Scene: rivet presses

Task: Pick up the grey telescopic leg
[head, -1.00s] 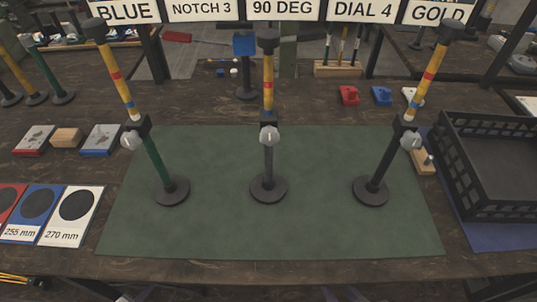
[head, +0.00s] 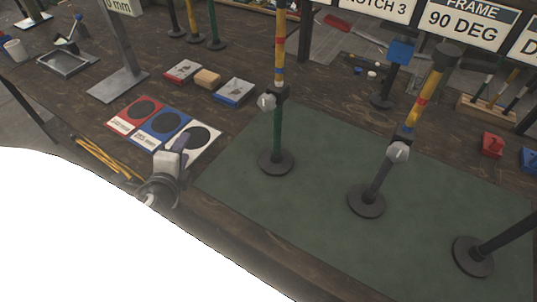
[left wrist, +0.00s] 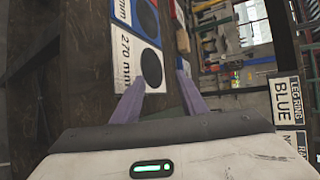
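The grey telescopic leg (head: 378,182) is the middle one of three on the green mat (head: 320,217). It stands on a round dark base, with a pale knob at the joint and a yellow upper tube banded red and blue. A green-tubed leg (head: 277,128) stands to its left and a dark-tubed leg (head: 503,238), partly cut off, to its right. My left gripper (head: 180,146) is over the front of the bench by the 270 mm card, well left of the grey leg. In the left wrist view its fingers (left wrist: 160,97) are apart and empty. My right gripper is out of view.
Size cards (head: 163,124) lie left of the mat, with small blocks (head: 207,78) behind them. A blue-topped stand (head: 385,88) is behind the grey leg. Signs hang across the back. Bare mat lies between the green and grey legs.

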